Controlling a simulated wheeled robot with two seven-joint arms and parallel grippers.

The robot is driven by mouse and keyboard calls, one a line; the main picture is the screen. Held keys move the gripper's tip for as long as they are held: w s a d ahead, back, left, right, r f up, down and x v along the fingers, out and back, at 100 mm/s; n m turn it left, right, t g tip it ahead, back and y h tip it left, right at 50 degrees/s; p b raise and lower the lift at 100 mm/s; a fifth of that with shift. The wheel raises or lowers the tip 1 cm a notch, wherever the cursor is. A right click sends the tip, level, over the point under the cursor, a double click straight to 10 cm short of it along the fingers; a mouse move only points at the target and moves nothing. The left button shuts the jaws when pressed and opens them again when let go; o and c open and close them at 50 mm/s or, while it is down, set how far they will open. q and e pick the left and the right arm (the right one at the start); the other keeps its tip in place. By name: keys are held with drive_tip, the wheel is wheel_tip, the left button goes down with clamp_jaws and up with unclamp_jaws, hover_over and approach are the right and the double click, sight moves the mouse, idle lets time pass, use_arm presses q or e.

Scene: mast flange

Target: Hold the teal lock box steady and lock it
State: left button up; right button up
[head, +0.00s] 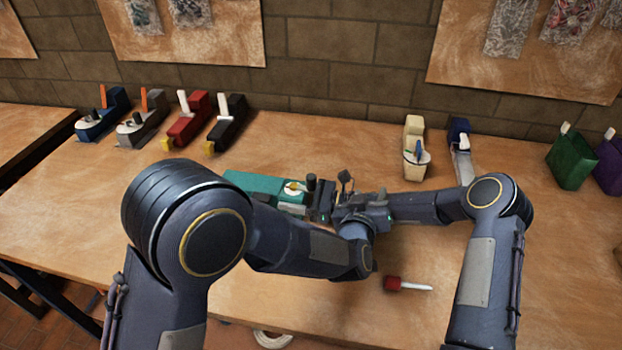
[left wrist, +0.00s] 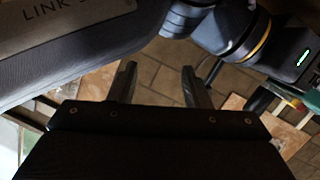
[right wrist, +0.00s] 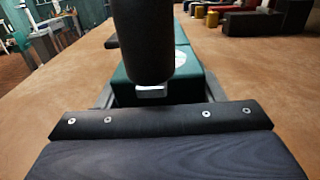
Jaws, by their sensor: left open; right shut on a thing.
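The teal lock box (head: 245,181) lies on the workbench left of my grippers in the head view. My right gripper (head: 318,204) is shut on the end of the box. In the right wrist view, the fingers sit either side of the teal body (right wrist: 188,82), and a dark cylinder (right wrist: 143,40) with a metal tip hides part of it. My left gripper (head: 345,182) is open and empty beside the right one; its fingers (left wrist: 158,82) point away from the box.
A red-handled tool (head: 393,284) with a white shaft lies on the bench (head: 330,320) at front right. Several similar devices, including a red one (head: 187,122), stand at the back left. My arms cross close together.

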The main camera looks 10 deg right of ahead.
sight(312, 183)
use_arm(q)
drive_tip(key=s+a+f+n+t+y, duration=0.1)
drive_tip(key=s+a+t+y, duration=0.25)
drive_tip(key=a+y, duration=0.65)
drive_tip(key=w, duration=0.4)
drive_tip(key=w+a+h, duration=0.1)
drive_tip(key=w, duration=0.3)
drive_tip(key=w+a+h, duration=0.1)
drive_tip(key=w, duration=0.3)
drive_tip(key=shift+w+f+t, duration=0.2)
drive_tip(key=shift+t, duration=0.15)
drive_tip(key=shift+h, duration=0.3)
clamp_jaws()
